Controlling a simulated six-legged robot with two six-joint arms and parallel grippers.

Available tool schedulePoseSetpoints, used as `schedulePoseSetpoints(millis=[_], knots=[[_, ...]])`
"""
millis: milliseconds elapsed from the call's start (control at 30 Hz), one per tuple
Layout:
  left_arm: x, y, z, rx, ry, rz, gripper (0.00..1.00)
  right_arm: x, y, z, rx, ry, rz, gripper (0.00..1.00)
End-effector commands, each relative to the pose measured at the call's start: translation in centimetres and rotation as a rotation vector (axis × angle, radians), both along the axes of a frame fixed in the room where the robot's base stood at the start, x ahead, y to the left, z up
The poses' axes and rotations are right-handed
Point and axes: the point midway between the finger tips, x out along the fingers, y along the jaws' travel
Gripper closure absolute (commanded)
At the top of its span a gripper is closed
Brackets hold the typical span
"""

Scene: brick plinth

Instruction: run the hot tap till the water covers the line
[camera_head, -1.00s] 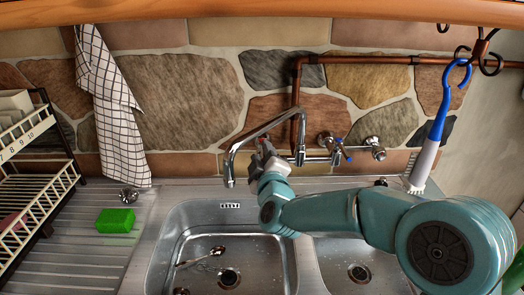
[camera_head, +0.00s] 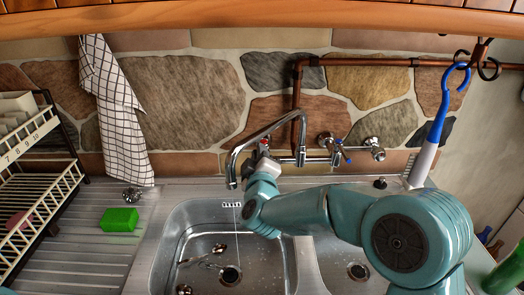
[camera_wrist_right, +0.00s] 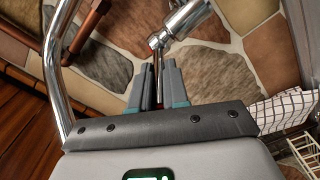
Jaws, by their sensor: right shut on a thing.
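The chrome mixer tap (camera_head: 262,127) stands at the wall, its spout over the left basin. A thin stream of water (camera_head: 237,214) falls from the spout into the left basin (camera_head: 172,232). The hot tap's handle (camera_head: 264,142) shows a red mark in the head view, partly hidden by my right gripper. My right gripper (camera_head: 261,155) is shut on that handle; in the wrist view its fingers (camera_wrist_right: 157,80) stand either side of a narrow part below the chrome tap body (camera_wrist_right: 186,18). The cold tap (camera_head: 338,152) has a blue mark. I cannot make out the line. My left gripper is out of view.
A spoon (camera_head: 200,261) lies in the left basin near its drain (camera_head: 230,275). A green sponge (camera_head: 119,219) lies on the drainboard beside a dish rack (camera_head: 45,197). A checked towel (camera_head: 117,120) and a blue-handled brush (camera_head: 435,120) hang at the wall. My right arm covers part of the right basin.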

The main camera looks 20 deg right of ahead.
Motion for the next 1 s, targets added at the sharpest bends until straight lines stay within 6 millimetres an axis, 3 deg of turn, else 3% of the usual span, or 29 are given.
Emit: schedulePoseSetpoints(millis=[233,267,300,333,700,867,1000], knots=[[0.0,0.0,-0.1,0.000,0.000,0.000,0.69,0.0,0.1,0.0,0.001,0.000,0.000,1.00],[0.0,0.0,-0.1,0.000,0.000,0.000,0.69,0.0,0.1,0.0,0.001,-0.001,0.001,0.76],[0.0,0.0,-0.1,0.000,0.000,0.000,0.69,0.0,0.1,0.0,0.001,-0.001,0.001,0.63],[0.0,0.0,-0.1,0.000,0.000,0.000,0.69,0.0,0.1,0.0,0.001,-0.001,0.001,0.60],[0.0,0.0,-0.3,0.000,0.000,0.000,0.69,-0.7,0.2,0.0,0.001,-0.001,0.001,0.60],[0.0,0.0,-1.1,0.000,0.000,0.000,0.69,-3.6,1.1,-0.1,0.001,-0.002,0.004,0.60],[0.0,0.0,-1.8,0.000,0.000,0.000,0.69,-7.3,2.1,-0.1,0.001,-0.002,0.005,0.60]])
